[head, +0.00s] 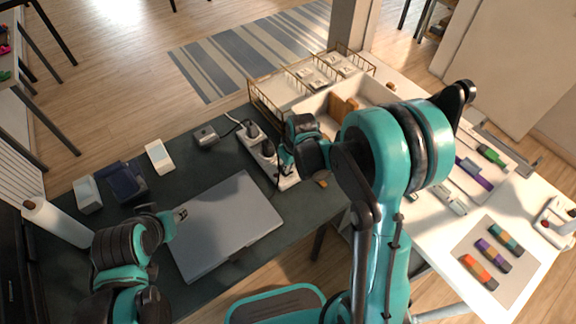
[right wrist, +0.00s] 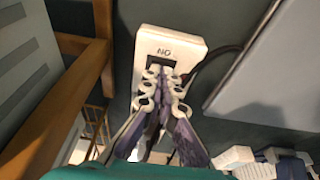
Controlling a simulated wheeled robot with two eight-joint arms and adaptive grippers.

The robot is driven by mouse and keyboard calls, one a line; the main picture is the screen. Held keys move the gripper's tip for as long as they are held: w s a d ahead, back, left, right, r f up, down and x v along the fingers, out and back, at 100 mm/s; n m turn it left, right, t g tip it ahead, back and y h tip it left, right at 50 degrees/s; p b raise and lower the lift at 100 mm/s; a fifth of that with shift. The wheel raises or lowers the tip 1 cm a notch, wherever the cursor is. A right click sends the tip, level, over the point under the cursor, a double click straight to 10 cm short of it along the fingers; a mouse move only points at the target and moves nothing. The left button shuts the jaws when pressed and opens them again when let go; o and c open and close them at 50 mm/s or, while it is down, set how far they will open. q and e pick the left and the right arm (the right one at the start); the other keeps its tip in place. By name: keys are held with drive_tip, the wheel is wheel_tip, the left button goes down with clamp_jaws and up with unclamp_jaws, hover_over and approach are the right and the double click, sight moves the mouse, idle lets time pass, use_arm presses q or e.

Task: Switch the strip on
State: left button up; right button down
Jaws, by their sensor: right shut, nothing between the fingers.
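The white power strip (head: 291,183) lies on the dark desk, with dark plugs (head: 252,130) in its far part. My right gripper (head: 280,170) is over its near part. In the right wrist view the strip (right wrist: 197,45) shows an upside-down "ON" label at its end. There my right gripper (right wrist: 161,72) is shut and empty, its fingertips just below the label, over a dark patch of the strip. The switch is hidden by the fingers, and I cannot tell whether they touch it. My left gripper (head: 180,214) is by the left edge of the closed laptop (head: 226,222); its jaws are too small to judge.
A grey adapter (head: 206,136) with a cord lies left of the strip. White boxes (head: 160,157) and a dark blue box (head: 123,182) stand at the desk's left. A wire rack (head: 262,103) stands just behind the strip. The white table (head: 420,235) at right holds coloured pieces.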

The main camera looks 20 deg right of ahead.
drive_tip(key=shift+s+f+b, duration=0.2)
drive_tip(key=shift+f+b, duration=0.5)
drive_tip(key=shift+r+p, duration=0.25)
drive_tip(key=shift+p, duration=0.05)
drive_tip(key=shift+w, duration=0.15)
drive_tip(key=shift+w+a+r, duration=0.2)
drive_tip(key=shift+w+r, duration=0.15)
drive_tip(key=shift+w, duration=0.25)
